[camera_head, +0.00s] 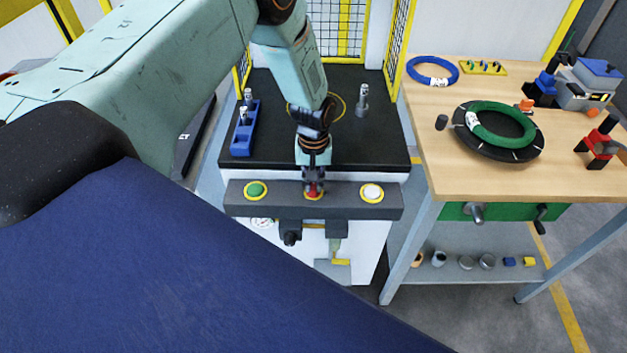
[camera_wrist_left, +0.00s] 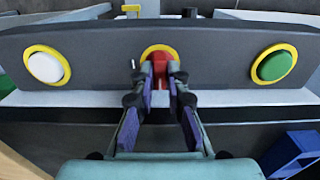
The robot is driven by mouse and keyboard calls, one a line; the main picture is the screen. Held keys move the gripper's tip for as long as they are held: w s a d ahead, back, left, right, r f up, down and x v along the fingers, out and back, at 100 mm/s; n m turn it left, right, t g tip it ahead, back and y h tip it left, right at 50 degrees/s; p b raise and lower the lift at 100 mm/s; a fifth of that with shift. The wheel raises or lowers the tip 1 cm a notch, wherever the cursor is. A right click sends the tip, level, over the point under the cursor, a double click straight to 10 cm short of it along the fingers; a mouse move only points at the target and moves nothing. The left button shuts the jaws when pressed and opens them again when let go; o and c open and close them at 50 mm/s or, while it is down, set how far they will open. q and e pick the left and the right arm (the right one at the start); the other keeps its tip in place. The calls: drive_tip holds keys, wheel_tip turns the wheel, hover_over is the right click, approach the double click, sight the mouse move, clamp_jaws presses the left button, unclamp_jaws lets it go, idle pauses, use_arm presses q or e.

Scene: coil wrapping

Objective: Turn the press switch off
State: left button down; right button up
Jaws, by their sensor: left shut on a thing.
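The press switch (camera_wrist_left: 159,60) is a red knob in a yellow ring, in the middle of a dark grey control panel (camera_head: 350,207). My left gripper (camera_wrist_left: 160,82) is shut on the red knob, one finger on each side, in the left wrist view. In the head view the left gripper (camera_head: 314,188) reaches down from above onto the panel and covers part of the red switch. A green button (camera_head: 256,190) is left of it and a white button (camera_head: 372,192) right of it. My right gripper is not in view.
A black press table (camera_head: 385,150) with a blue holder (camera_head: 240,145) and metal pins lies behind the panel, inside yellow-framed mesh. A wooden bench (camera_head: 430,170) on the right carries a green coil (camera_head: 495,139), a blue coil (camera_head: 418,66) and tools.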

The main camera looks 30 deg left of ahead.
sight(314, 185)
use_arm(q)
drive_tip(key=shift+w, duration=0.1)
drive_tip(key=c, duration=1.3)
unclamp_jaws()
drive_tip(key=shift+c, duration=0.2)
drive_tip(key=shift+r, duration=0.1)
wheel_tip(314, 185, up, 12)
